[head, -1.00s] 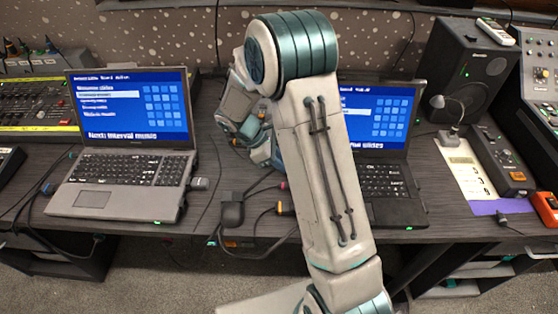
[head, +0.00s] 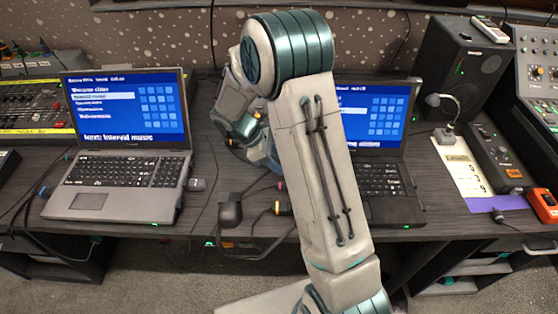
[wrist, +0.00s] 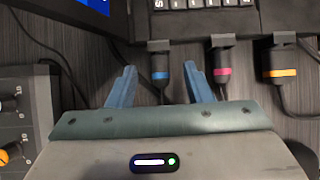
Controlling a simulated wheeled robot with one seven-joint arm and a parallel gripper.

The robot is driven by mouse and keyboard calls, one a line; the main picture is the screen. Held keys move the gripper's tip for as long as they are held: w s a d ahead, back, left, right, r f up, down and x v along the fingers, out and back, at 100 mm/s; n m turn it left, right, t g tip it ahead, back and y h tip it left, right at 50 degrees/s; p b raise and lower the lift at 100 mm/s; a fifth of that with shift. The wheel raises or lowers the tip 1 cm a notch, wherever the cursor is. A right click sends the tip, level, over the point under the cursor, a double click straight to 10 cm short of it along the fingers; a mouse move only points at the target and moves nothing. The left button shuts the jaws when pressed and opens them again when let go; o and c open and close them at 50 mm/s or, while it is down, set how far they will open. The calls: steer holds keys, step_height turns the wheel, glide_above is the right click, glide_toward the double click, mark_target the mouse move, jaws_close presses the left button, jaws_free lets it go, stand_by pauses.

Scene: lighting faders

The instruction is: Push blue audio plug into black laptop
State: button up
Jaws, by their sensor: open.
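The black laptop (head: 384,182) stands open on the desk, partly behind my arm; its edge and keys (wrist: 205,18) cross the top of the wrist view. The blue-ringed audio plug (wrist: 160,76) points at that edge, its head close to it; I cannot tell how far in it is. My gripper (wrist: 160,68) is open, with one blue finger on each side of the blue plug and gaps to it. In the head view my arm hides the fingertips and the blue plug.
A pink-ringed plug (wrist: 222,72) sits just right of the right finger, with an orange-ringed plug (wrist: 279,73) further right. A grey laptop (head: 85,205) stands left. A black box (head: 230,209) with cables lies between the laptops. A mixer (wrist: 22,115) shows lower left.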

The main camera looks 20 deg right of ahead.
steer(key=v, duration=1.3)
steer(key=shift+r+p, duration=0.15)
steer(key=shift+p, duration=0.2)
